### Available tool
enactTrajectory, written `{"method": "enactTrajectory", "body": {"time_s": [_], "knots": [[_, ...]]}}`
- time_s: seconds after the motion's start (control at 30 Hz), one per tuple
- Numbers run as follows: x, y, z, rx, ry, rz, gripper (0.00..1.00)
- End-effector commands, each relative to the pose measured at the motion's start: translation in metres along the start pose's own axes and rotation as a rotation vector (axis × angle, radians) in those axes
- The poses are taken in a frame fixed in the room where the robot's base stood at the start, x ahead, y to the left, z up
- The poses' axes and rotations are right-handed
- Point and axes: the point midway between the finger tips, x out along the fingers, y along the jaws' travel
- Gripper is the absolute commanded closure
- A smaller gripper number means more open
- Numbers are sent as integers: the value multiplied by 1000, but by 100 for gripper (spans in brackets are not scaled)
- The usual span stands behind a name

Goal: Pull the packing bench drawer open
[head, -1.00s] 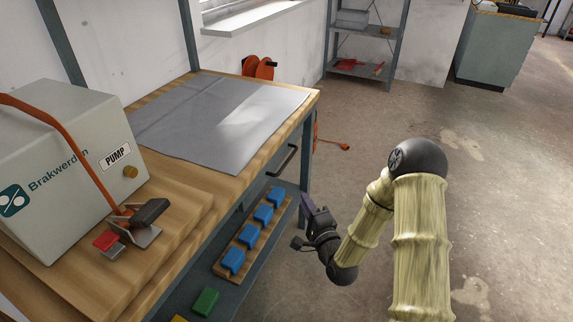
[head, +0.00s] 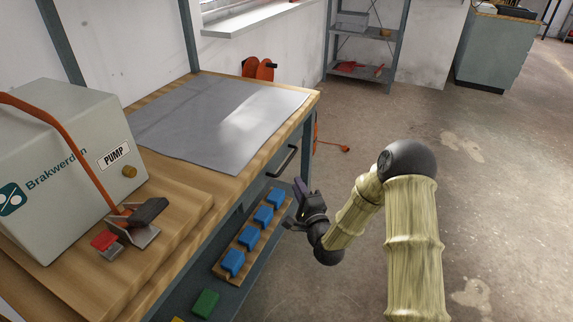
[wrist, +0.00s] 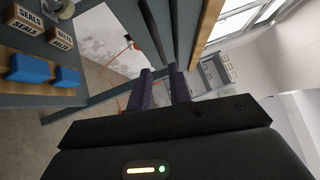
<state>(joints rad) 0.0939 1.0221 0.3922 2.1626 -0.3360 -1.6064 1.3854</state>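The packing bench (head: 245,178) has a wooden top. Below its edge is the drawer's dark bar handle (head: 285,161), seen in the head view. The handle also shows in the wrist view (wrist: 151,28), standing off the grey drawer front (wrist: 187,28). The drawer looks shut, though its front is mostly hidden in the head view. My gripper (head: 301,187) is just below and right of the handle in the head view. In the wrist view its two purple fingers (wrist: 161,70) are apart with nothing between them, and the handle's near end lies just beyond the tips.
A pump box (head: 65,160) and a grey mat (head: 225,120) are on the bench top. The floor to the right is clear.

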Motion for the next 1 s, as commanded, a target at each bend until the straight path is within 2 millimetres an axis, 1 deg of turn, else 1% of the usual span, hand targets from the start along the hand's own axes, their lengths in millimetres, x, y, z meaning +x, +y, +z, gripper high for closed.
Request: {"method": "enactTrajectory", "body": {"time_s": [0.03, 0.3, 0.5, 0.6, 0.73, 1.0], "knots": [[10, 1, 0, -2, -1, -3, 80], [56, 1, 0, -1, -1, -2, 80], [87, 1, 0, -1, 0, -2, 80], [99, 1, 0, 0, -1, -1, 80], [107, 1, 0, -1, -1, 0, 80], [109, 0, 0, 0, 0, 1, 80]]}}
